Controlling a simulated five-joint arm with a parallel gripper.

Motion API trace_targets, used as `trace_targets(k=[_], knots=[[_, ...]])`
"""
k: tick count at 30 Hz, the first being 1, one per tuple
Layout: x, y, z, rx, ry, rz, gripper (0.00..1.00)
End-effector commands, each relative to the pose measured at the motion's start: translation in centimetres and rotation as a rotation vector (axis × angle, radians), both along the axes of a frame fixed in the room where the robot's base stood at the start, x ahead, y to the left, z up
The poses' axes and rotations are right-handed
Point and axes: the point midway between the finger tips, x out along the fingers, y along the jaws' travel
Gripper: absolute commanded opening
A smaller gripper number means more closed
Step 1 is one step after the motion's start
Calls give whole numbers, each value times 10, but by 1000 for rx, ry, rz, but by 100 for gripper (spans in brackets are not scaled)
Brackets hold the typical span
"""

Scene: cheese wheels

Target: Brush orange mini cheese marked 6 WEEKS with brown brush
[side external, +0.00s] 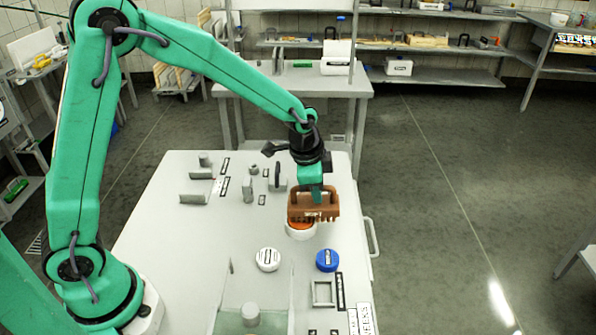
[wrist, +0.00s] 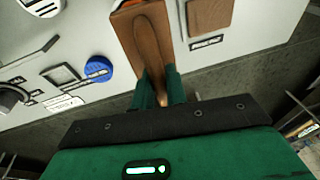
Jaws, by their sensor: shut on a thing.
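My gripper (side external: 313,188) is shut on the brown brush (side external: 312,206), holding it bristles down over the worktable. In the wrist view the brush (wrist: 152,45) sticks out between the two green fingers of my gripper (wrist: 160,88). An orange cheese (side external: 301,224) sits in a white round holder (side external: 301,234) directly under the brush and is partly hidden by it. I cannot tell whether the bristles touch the cheese. The cheese's marking cannot be read.
A white wheel (side external: 268,261) and a blue wheel (side external: 327,262) lie on the table (side external: 205,255) nearer the camera. A square frame (side external: 323,294) lies at the front right. Grey holders and small labelled items stand at the back left. A handle (side external: 372,237) edges the right side.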

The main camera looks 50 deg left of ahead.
Motion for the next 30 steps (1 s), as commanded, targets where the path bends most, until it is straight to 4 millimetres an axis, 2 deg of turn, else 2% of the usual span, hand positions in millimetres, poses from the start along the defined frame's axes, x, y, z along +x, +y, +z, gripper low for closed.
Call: trace_targets(k=[3, 27, 30], knots=[[8, -9, 0, -3, 2, -2, 0], [-45, 45, -3, 19, -5, 7, 0], [-47, 47, 1, 20, -7, 5, 0]])
